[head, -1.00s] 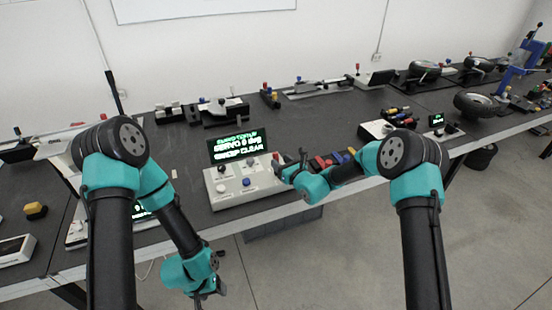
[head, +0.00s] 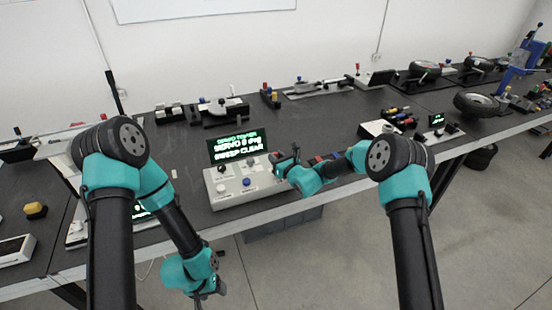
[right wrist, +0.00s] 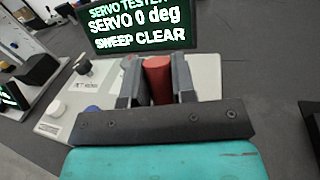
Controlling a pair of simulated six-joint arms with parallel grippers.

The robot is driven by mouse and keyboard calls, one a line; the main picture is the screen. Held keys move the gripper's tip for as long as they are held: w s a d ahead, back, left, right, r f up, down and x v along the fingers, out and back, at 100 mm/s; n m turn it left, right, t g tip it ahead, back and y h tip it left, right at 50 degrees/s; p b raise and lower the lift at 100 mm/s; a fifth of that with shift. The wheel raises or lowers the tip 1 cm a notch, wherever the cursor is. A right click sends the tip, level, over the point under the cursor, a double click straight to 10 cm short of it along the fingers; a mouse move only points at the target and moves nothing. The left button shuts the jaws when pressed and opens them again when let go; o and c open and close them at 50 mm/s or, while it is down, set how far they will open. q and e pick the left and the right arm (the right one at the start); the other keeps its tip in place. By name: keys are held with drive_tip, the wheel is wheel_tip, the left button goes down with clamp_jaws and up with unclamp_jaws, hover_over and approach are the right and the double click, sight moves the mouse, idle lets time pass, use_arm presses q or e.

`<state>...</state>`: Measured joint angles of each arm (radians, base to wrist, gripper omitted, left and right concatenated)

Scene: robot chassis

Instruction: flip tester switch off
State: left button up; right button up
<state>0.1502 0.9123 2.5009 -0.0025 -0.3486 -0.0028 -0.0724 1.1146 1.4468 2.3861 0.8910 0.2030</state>
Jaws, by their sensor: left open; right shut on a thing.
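The servo tester (head: 232,195) is a pale box near the front edge of the bench, with knobs and buttons on top. Its dark screen (head: 238,147) reads "SERVO 0 deg" and "SWEEP CLEAR" in the right wrist view (right wrist: 140,27). My right gripper (head: 281,163) is at the tester's right side. In the right wrist view, its fingers (right wrist: 158,82) are shut on a red switch (right wrist: 158,78), one on each side. The base of the switch is hidden by the gripper. My left gripper (head: 207,288) is open and empty, hanging low in front of the bench.
A black knob (right wrist: 84,66), a white button (right wrist: 54,108) and a blue button (right wrist: 82,104) sit left of the switch. Several colored parts (head: 318,160) lie right of the tester. The bench behind the screen is mostly clear.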

clamp_jaws()
drive_tip(key=shift+s, duration=0.1)
drive_tip(key=shift+s+d+r+n+t+y, duration=0.1)
drive_tip(key=shift+s+d+n+t+y, duration=0.25)
drive_tip(key=shift+s+t+y, duration=0.3)
drive_tip(key=shift+s+d+n+t+y, duration=0.2)
drive_tip(key=shift+s+n+t+y, duration=0.2)
drive_tip(key=shift+t+y, duration=0.4)
drive_tip(key=o, duration=0.7)
unclamp_jaws()
drive_tip(key=shift+c, duration=0.2)
drive_tip(key=v, duration=1.7)
drive_tip(key=shift+s, duration=0.2)
